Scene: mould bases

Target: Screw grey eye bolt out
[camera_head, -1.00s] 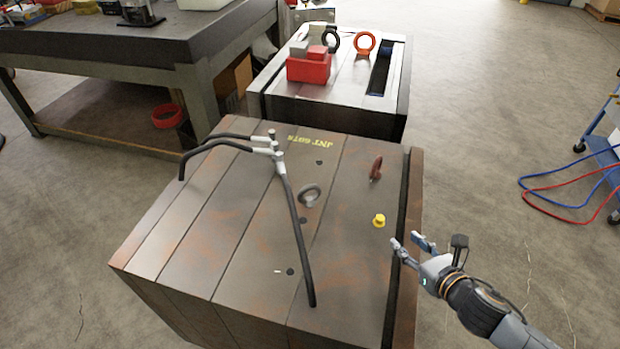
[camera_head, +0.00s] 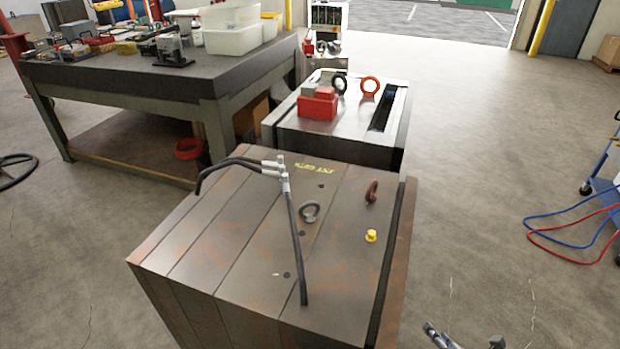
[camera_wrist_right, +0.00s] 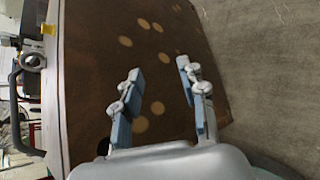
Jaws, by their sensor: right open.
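The grey eye bolt (camera_head: 310,211) stands in the top of the near, rust-stained mould base (camera_head: 230,240), close to the middle, with its ring showing. My right gripper (camera_head: 465,338) is at the bottom right edge of the head view, off the right side of the block and well away from the bolt. Only its fingertips show there. In the right wrist view my right gripper (camera_wrist_right: 160,70) is open, with nothing between its fingers, facing a brown block side with pale round spots. My left gripper is not in view.
A black hose with grey fittings (camera_head: 284,180) arches over the block, left of the bolt. A dark red eye bolt (camera_head: 371,191) and a yellow plug (camera_head: 371,236) stand to the right. A second mould base (camera_head: 290,128) lies behind.

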